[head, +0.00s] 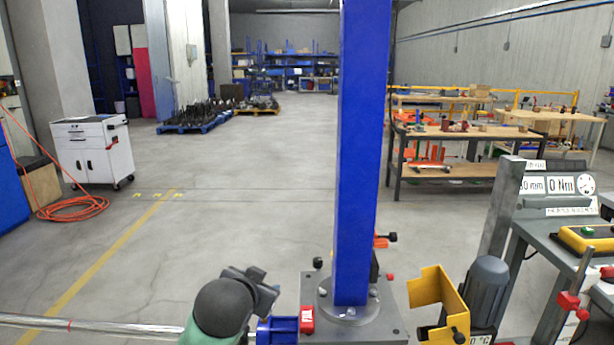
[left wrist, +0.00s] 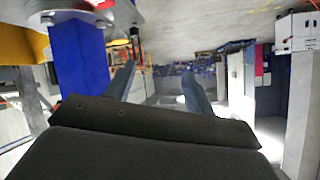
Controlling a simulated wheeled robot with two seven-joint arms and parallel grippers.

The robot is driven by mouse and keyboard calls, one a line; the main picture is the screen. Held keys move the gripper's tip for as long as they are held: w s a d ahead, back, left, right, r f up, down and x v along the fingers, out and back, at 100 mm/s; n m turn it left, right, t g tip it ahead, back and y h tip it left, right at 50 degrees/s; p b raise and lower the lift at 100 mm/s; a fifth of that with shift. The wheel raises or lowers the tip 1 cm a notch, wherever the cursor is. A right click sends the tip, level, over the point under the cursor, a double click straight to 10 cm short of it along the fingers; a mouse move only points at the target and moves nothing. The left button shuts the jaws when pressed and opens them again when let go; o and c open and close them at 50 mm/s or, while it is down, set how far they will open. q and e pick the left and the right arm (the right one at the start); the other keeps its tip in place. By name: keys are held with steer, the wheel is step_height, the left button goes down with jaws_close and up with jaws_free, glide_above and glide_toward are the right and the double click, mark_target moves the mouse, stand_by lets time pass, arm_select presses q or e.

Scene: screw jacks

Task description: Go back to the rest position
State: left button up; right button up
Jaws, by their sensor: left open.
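My left arm comes in at the bottom of the head view, with a dark rounded wrist. My left gripper (head: 262,287) is partly hidden behind that wrist. In the left wrist view the left gripper (left wrist: 157,74) has two grey fingers wide apart, with nothing between them. The screw jack has a tall blue column (head: 358,150) on a grey base plate (head: 385,325), just right of the gripper. The column (left wrist: 80,65) also shows upside down in the left wrist view. My right gripper is not in view.
A silver shaft (head: 90,326) runs in from the left, towards a blue coupling (head: 277,330). A yellow bracket (head: 437,300) and a grey motor (head: 488,290) stand right of the column. A console (head: 550,185) is farther right.

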arm_select(q)
steer(key=s+a+f+n+g+p, duration=0.2)
steer(key=s+f+g, duration=0.2)
steer(key=s+f, duration=0.8)
steer(key=s+a+f+n+g+p, duration=0.1)
steer(key=s+a+f+g+p, duration=0.15)
steer(key=s+f, duration=0.95)
steer(key=s+f+g+p, duration=0.1)
steer(key=s+f+g, duration=0.2)
steer(key=s+f, duration=0.4)
steer(key=s, duration=0.2)
steer(key=shift+s+d, duration=0.3)
steer(key=shift+d, duration=0.05)
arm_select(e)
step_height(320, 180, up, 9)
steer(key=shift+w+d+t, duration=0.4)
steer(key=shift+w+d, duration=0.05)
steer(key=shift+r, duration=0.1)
